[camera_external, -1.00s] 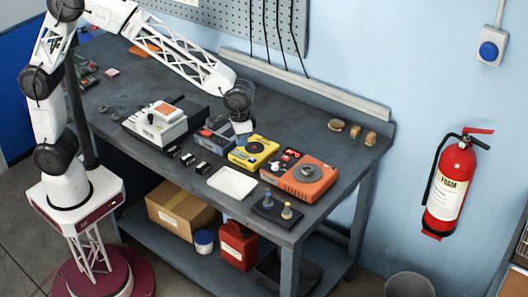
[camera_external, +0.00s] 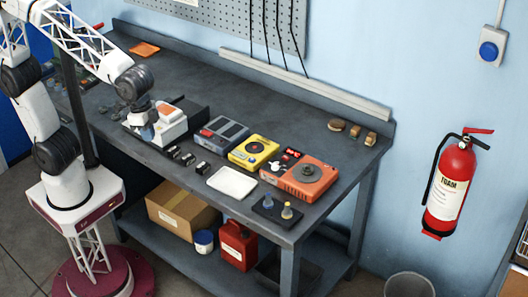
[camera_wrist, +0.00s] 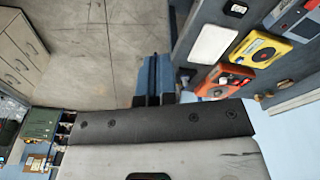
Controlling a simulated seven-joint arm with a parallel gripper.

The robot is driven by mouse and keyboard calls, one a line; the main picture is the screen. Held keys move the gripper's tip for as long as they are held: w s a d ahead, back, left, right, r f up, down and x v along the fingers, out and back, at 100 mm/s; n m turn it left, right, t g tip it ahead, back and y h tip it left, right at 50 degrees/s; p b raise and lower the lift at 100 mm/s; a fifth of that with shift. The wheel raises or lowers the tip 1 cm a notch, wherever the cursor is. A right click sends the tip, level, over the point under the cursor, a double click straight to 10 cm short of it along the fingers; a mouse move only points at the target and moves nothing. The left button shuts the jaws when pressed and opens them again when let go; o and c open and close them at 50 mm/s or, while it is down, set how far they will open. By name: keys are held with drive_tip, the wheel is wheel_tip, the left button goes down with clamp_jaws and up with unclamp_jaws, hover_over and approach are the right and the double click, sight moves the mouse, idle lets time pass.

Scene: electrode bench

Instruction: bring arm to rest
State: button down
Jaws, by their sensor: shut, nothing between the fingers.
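The bench (camera_external: 190,70) carries a grey-blue device (camera_external: 222,132), a yellow device (camera_external: 254,151), an orange device (camera_external: 308,178), a white tray (camera_external: 232,182) and a dark stand with small posts (camera_external: 277,208). The bench's back middle is clear. A fire extinguisher (camera_external: 450,188) hangs at right.

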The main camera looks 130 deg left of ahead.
drive_tip(key=s+d+m, duration=0.2)
drive_tip(key=s+d, duration=0.4)
drive_tip(key=s, duration=0.3)
drive_tip(key=s+d+f+m+t, duration=0.1)
drive_tip(key=s+d+m, duration=0.2)
drive_tip(key=s+d, duration=0.3)
drive_tip(key=s, duration=0.3)
drive_tip(key=shift+s+d, duration=0.15)
drive_tip(key=shift+s, duration=0.1)
drive_tip(key=shift+h, duration=0.3)
idle(0.6)
